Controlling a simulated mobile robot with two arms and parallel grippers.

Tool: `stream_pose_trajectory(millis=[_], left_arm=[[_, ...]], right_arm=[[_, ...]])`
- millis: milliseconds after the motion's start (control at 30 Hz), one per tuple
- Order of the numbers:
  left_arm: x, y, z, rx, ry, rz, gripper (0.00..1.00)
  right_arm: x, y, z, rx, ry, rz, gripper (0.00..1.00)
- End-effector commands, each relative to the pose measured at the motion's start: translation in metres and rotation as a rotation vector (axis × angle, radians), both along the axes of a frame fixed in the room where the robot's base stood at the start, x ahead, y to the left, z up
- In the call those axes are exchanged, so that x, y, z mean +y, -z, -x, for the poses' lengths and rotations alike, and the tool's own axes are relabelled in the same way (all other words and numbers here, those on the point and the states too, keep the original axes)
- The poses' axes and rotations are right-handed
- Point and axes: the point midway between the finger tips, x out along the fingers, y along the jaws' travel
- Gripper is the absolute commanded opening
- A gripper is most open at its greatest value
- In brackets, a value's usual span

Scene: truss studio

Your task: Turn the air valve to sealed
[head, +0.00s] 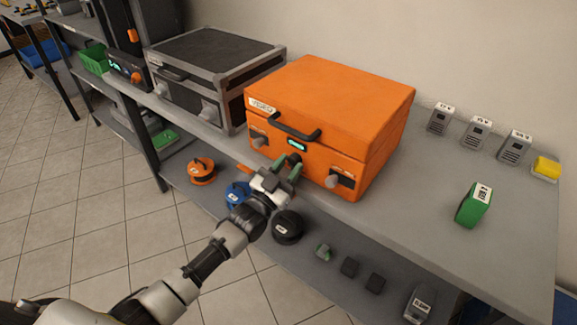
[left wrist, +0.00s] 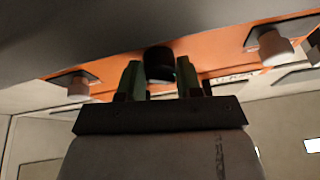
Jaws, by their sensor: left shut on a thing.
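The orange case (head: 335,105) stands shut on the grey workbench, with a black handle, a small lit display and grey latches on its front. The air valve (head: 293,159) is a dark round knob low on the case front, just below the display. It also shows in the left wrist view (left wrist: 159,64). My left gripper (head: 286,170) is at the case front, with its green fingers on either side of the knob and shut on it. The fingers also show in the left wrist view (left wrist: 158,80). The knob's marking cannot be read. My right gripper is not in view.
A black and grey case (head: 215,75) stands left of the orange one. Small grey boxes (head: 477,131), a yellow item (head: 545,167) and a green block (head: 473,205) are on the right. Cable reels (head: 202,171) and small blocks lie on the lower shelf. The bench front right is clear.

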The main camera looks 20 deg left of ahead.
Motion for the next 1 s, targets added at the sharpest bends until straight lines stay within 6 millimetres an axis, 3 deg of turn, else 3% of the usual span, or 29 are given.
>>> stream_pose_trajectory(millis=[233,267,400,767,1000], left_arm=[[0.0,0.002,0.0,0.005,0.0,-0.001,0.11],[0.0,0.002,0.0,0.004,0.001,-0.001,0.4],[0.0,0.001,0.0,0.003,0.0,-0.001,0.6],[0.002,0.004,0.006,0.003,0.0,-0.001,0.6],[0.016,0.021,0.043,0.006,0.0,-0.001,0.6]], right_arm=[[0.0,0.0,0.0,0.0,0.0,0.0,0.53],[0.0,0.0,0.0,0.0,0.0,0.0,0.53],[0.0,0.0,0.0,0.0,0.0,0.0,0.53],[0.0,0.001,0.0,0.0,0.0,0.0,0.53],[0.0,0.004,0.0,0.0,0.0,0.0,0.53]])
